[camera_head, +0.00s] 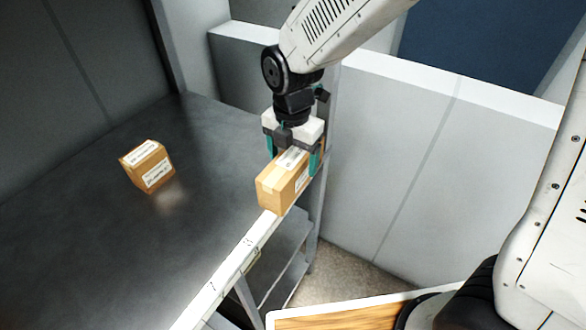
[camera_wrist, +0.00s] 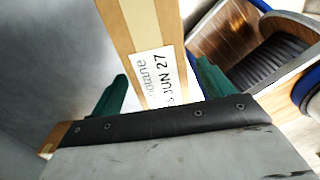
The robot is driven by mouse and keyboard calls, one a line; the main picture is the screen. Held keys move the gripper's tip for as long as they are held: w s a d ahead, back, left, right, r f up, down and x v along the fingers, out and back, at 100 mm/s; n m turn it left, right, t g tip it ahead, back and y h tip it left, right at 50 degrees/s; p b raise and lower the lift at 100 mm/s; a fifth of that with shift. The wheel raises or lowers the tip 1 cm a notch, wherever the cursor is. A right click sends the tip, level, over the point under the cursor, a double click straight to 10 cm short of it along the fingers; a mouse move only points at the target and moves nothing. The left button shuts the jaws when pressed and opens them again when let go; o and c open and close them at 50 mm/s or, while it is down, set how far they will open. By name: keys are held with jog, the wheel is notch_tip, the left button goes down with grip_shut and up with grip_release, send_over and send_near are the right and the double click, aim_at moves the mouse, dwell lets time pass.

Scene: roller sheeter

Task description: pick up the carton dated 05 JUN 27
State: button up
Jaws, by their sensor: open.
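A brown carton (camera_head: 279,190) stands at the front edge of the dark metal table, below my gripper (camera_head: 292,158). It also shows in the wrist view (camera_wrist: 150,38), where its white label (camera_wrist: 162,80) reads "JUN 27" with the day digits partly covered. My gripper is open, with one green finger on either side of this carton; in the wrist view the fingers (camera_wrist: 157,92) flank the label. I cannot tell whether they touch it. A second brown carton (camera_head: 147,167) with white labels sits apart on the table to the left; its print is too small to read.
The dark metal table (camera_head: 110,250) is bare around the left carton. Its pale front edge (camera_head: 225,275) runs beside the near carton, with a lower shelf (camera_head: 285,250) beneath. A light wall panel (camera_head: 400,150) stands to the right of my gripper.

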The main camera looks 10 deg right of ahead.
notch_tip(320, 180, down, 2)
jog(key=shift+f, duration=0.1)
jog(key=c, duration=1.3)
jog(key=shift+o, duration=0.2)
jog(key=shift+r, duration=0.2)
